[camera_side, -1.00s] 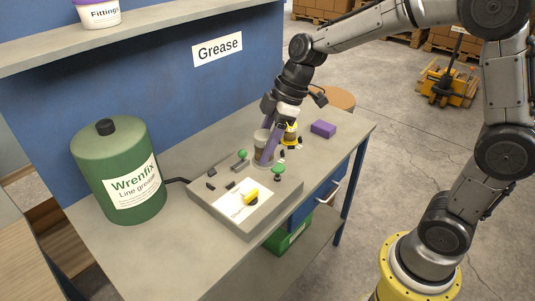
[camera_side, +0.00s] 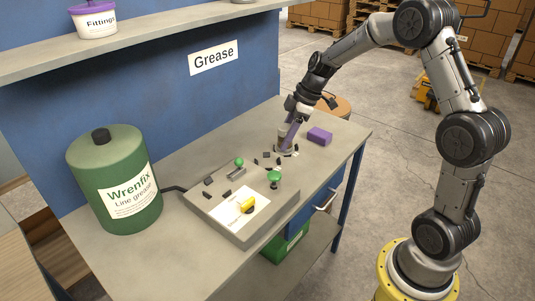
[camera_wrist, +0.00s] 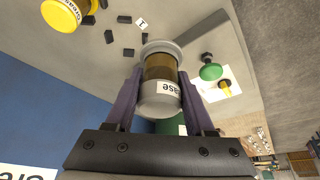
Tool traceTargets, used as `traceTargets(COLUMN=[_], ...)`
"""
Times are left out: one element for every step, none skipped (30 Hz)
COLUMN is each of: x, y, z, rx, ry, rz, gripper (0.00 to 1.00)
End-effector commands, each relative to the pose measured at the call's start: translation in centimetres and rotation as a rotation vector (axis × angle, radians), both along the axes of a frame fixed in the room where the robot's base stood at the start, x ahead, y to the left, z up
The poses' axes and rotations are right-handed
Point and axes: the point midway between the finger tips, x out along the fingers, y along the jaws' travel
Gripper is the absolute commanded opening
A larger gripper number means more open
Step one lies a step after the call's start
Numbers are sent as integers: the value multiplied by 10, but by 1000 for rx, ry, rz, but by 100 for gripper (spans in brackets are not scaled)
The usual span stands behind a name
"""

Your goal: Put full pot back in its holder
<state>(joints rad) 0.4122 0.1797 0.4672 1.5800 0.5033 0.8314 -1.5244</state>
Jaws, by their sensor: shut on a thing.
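My gripper (camera_side: 287,142) has purple fingers and is over the far right part of the bench. In the wrist view my gripper (camera_wrist: 160,74) is shut on a clear pot (camera_wrist: 160,68) with brown grease inside, a grey rim and a "Grease" label. In the side view the pot (camera_side: 283,133) is partly hidden by the fingers, near the dark blocks. Small dark blocks (camera_wrist: 109,36) stand around a white tag (camera_wrist: 141,22), and they look like holder spots. I cannot tell whether the pot touches the bench or sits between blocks.
A yellow-topped pot (camera_wrist: 65,12) stands close by. A purple block (camera_side: 320,136) lies to the right. The grey fixture (camera_side: 222,212) with green knobs (camera_side: 274,177) and a yellow handle (camera_side: 247,204) is nearer the camera. A green grease drum (camera_side: 112,175) stands left.

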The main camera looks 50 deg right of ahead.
Motion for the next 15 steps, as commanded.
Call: traceTargets(x=[12, 18, 26, 32, 37, 42, 46, 51, 56, 60, 63, 67, 69, 71, 73], y=[-2, -4, -6, -7, -8, -9, -10, -11, -13, -14, -14, -15, -16, -17, -17], z=[-6, -9, -12, -15, -19, -28, -33, -39, -45, -49, -53, -58, -60, -62, -65], rx=[0, 0, 0, 0, 0, 2, 1, 1, 1, 1, 1, 1, 0, 0, 0], ry=[0, 0, 0, 0, 0, 3, 3, 2, 1, 1, 1, 1, -1, -2, -1], rz=[1, 2, 2, 1, 1, 2, 1, 1, 1, 1, 0, 0, 0, 1, 0], gripper=[0, 0, 0, 0, 0, 0, 0, 0, 0, 0, 0, 0, 0, 0, 0])
